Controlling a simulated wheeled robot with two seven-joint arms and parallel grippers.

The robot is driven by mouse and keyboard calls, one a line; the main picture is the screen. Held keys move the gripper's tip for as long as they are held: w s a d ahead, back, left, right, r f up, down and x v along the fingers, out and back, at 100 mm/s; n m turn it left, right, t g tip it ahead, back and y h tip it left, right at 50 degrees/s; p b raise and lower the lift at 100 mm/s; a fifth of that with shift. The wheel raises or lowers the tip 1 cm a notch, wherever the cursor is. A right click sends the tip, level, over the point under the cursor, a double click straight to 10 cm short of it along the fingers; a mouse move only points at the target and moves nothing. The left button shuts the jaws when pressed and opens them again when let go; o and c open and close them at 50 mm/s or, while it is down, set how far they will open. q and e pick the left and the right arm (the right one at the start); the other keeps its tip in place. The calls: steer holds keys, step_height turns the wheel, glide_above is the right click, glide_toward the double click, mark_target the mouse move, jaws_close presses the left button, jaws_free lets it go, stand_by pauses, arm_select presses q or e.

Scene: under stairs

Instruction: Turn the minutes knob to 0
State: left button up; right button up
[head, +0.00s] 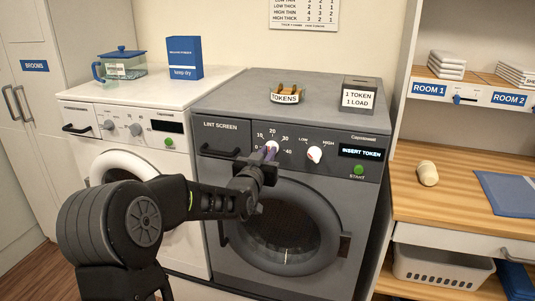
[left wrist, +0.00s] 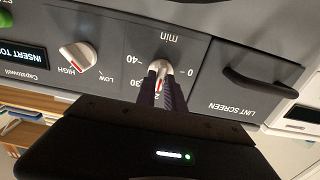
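The minutes knob (head: 271,148) is a white dial on the grey dryer's panel, with a scale from 0 to 40 around it. It also shows in the left wrist view (left wrist: 160,67), where the picture is upside down. My left gripper (head: 269,156) is in front of the knob, with its narrow fingers close together on either side of the knob's grip. In the left wrist view the fingers (left wrist: 160,88) reach the knob and cover part of it and its scale. Which number it points to is hard to read. My right gripper is out of view.
A low/high knob (head: 314,154) sits right of the minutes knob, beside a display reading INSERT TOKEN (head: 361,153) and a green start button (head: 359,169). The lint screen handle (head: 219,152) projects at left. A token dish (head: 288,92) stands on top.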

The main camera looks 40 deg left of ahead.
arm_select(q)
jaws_close()
steer(key=n+b, duration=0.6)
steer(key=b, duration=0.1)
steer(key=n+b, duration=1.4)
steer(key=shift+a+f+b, duration=0.2)
steer(key=shift+f+b, duration=0.1)
stand_by(0.4)
